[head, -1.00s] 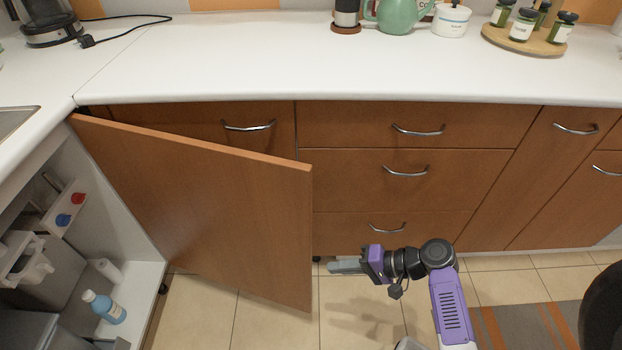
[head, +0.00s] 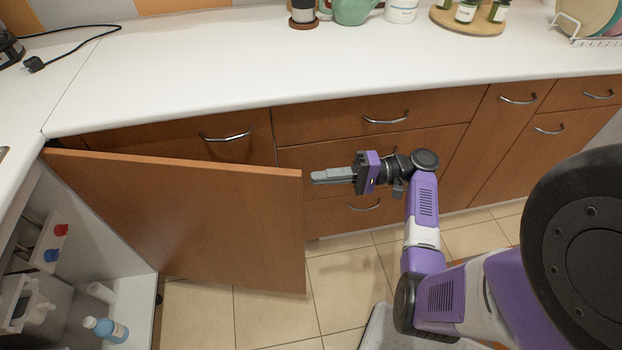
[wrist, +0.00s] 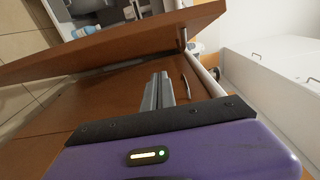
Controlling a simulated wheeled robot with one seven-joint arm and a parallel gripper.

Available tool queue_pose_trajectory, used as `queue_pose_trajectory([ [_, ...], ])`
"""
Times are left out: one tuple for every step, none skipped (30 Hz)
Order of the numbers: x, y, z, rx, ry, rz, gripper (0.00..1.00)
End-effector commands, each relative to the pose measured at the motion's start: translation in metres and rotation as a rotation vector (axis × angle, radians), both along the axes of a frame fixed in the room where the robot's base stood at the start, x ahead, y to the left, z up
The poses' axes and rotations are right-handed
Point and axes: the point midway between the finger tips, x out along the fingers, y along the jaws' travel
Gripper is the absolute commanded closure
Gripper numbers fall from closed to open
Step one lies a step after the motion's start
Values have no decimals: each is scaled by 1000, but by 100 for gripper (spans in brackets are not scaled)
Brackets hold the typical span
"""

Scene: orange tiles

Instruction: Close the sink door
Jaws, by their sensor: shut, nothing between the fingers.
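The sink door (head: 200,220) is a brown wooden panel, hinged at the left corner of the cabinets and swung wide open. Its free edge is just left of my gripper (head: 314,177). My gripper is shut and empty, fingers pointing left, on the back side of the door in front of the drawers. No contact with the door can be made out. In the wrist view the grey fingers (wrist: 158,90) point toward the door (wrist: 110,42), which slants across the upper part. The open sink cabinet (head: 140,320) shows at the lower left.
Drawers with metal handles (head: 385,118) line the wall behind my gripper. A blue bottle (head: 105,329) stands inside the cabinet. The white counter (head: 300,70) runs above. The tiled floor (head: 340,285) below is clear.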

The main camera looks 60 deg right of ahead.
Motion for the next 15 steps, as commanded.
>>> queue_pose_trajectory([
  [8,7,0,0,0,5,100],
  [12,10,0,-1,1,6,100],
  [19,14,0,-1,1,5,100],
  [24,18,0,-1,1,6,100],
  [29,22,0,0,1,5,100],
  [36,26,0,-1,1,5,100],
  [41,29,0,-1,1,5,100],
  [46,32,0,-1,1,4,100],
  [52,37,0,-1,1,5,100],
  [57,40,0,-1,1,5,100],
  [62,43,0,-1,2,4,100],
  [68,47,0,-1,2,4,100],
  [68,52,-1,1,3,3,100],
  [64,56,-1,1,4,1,100],
  [62,61,-1,0,4,0,100],
])
